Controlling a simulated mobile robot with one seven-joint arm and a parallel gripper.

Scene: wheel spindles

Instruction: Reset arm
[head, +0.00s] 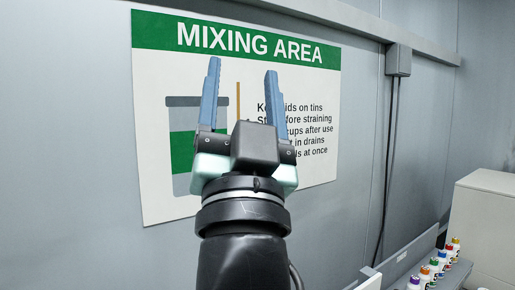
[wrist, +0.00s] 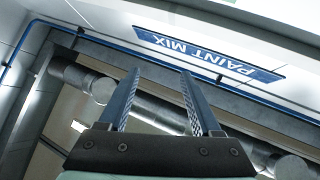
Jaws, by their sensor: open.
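My gripper (head: 242,82) is raised in the head view, with its two blue fingers pointing up and spread apart. Nothing is between the fingers. It stands in front of a wall sign. In the wrist view my gripper (wrist: 158,75) also shows open and empty, with the fingers reaching toward the upper part of the room. My dark arm runs down from it to the bottom of the head view.
A "MIXING AREA" sign (head: 150,120) hangs on the grey wall. Several small bottles with coloured caps (head: 433,270) stand at lower right, beside a pale cabinet (head: 490,225). The wrist view shows a blue "PAINT MIX" sign (wrist: 208,55) and large pipes (wrist: 160,112).

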